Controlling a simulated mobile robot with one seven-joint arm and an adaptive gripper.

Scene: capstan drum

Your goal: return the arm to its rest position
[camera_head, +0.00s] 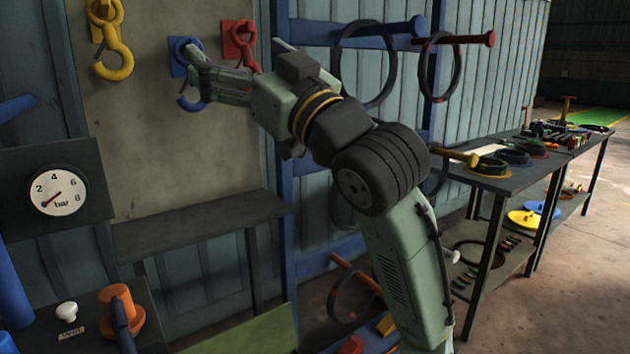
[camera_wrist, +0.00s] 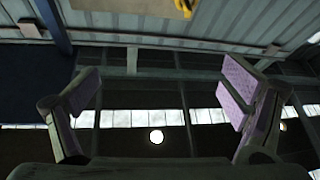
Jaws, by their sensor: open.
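My arm reaches up and left from the lower middle of the head view, bent at the dark ribbed joint. My gripper (camera_head: 197,76) is at its end, in front of the grey board with hooks. From this angle it overlaps the blue hook (camera_head: 179,56) and hides part of it; I cannot tell whether they touch. In the wrist view my gripper (camera_wrist: 160,95) has its two fingers, with pale purple pads, wide apart and nothing between them.
A yellow hook (camera_head: 112,50) and a red hook (camera_head: 240,40) hang beside the blue one. Blue and red pegs with black rings (camera_head: 440,65) stick out on the right. A pressure gauge (camera_head: 57,193) and orange capstan drum (camera_head: 120,312) are at left. A dark bench (camera_head: 490,182) stands right.

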